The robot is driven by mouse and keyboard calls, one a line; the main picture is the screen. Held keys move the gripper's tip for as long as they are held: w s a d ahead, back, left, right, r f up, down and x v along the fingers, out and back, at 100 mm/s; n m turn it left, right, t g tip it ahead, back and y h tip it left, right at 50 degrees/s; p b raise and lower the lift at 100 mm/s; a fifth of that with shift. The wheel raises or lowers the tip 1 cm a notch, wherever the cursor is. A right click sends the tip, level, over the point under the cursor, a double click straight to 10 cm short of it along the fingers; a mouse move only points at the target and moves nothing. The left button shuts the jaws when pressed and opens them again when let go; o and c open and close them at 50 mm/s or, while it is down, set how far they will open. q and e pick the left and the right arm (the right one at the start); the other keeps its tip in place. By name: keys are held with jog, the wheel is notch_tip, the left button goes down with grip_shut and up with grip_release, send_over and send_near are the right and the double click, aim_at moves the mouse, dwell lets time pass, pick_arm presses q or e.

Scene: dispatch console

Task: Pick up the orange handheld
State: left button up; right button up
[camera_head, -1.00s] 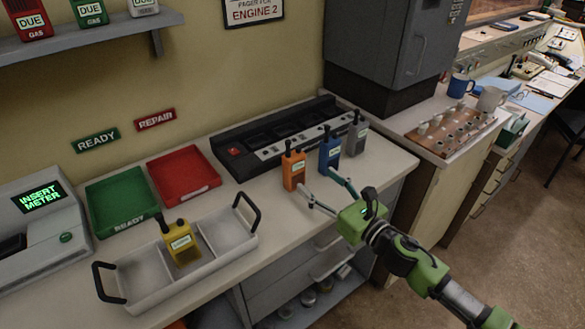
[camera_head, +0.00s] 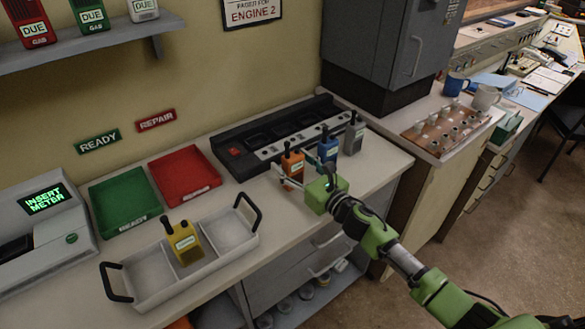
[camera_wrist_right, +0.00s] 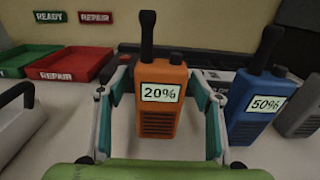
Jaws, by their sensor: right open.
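The orange handheld (camera_head: 291,165) stands upright on the counter in front of the black charger bank. In the right wrist view the orange handheld (camera_wrist_right: 160,102) shows a "20%" label and a black antenna. My right gripper (camera_head: 297,179) is open, with its fingers on either side of the orange handheld. In the right wrist view my right gripper (camera_wrist_right: 160,118) has a finger to the left and one to the right of it, with small gaps. My left gripper is not in view.
A blue handheld (camera_head: 328,147) marked "50%" stands close to the right, with a grey handheld (camera_head: 354,134) beyond it. The charger bank (camera_head: 234,153) lies behind. A grey caddy (camera_head: 147,281) holding a yellow handheld (camera_head: 184,243), a red tray (camera_head: 183,174) and a green tray (camera_head: 123,202) are to the left.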

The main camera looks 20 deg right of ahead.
jog(key=c, duration=1.4)
jog(key=shift+r, duration=0.1)
jog(key=shift+c, duration=0.2)
